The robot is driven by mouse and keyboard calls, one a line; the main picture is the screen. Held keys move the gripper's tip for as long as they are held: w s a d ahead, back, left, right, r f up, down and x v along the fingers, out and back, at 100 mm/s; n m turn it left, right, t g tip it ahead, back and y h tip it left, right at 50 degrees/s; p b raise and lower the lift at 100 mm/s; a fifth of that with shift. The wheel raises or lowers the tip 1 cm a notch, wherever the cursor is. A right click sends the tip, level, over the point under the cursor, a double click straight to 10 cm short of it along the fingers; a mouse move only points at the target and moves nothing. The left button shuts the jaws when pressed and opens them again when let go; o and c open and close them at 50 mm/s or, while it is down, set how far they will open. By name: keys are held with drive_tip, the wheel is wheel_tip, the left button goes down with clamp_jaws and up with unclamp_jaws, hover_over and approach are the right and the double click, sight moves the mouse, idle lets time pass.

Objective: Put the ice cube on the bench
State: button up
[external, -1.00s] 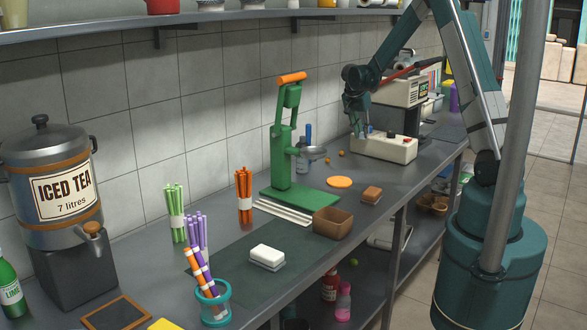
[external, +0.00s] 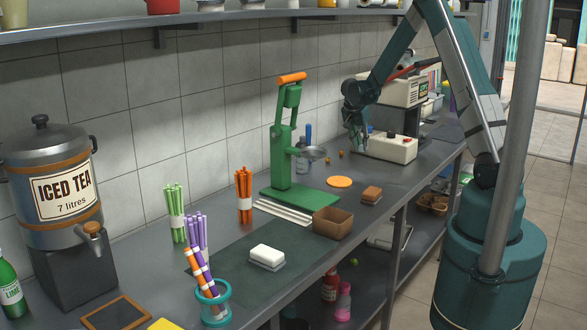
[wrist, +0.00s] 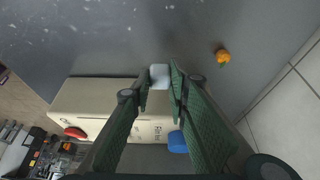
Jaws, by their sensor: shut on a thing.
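The pale, whitish ice cube (wrist: 160,76) shows between the fingertips of my gripper (wrist: 160,84) in the wrist view. My gripper is shut on it. In the external view my gripper (external: 360,143) points down at the left end of a cream box-shaped machine, low over the grey bench (external: 330,191). The cube is too small to make out there. Whether the cube touches the bench cannot be told.
The cream machine (external: 394,149), with a red button (wrist: 75,132) and a blue part (wrist: 177,142), is close beside my gripper. A small orange item (wrist: 222,56) lies nearby. A green press (external: 284,150) stands to the left.

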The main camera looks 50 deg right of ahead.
sight(360, 148)
idle(0.3)
drive_tip(key=shift+f, duration=1.9)
drive_tip(key=shift+f+b, duration=0.2)
drive_tip(key=shift+b, duration=0.2)
drive_tip(key=o, duration=0.7)
drive_tip(key=shift+r, duration=0.15)
drive_tip(key=p+v, duration=0.1)
drive_tip(key=v, duration=1.1)
drive_tip(key=shift+r+p, duration=0.1)
drive_tip(key=shift+p, duration=0.2)
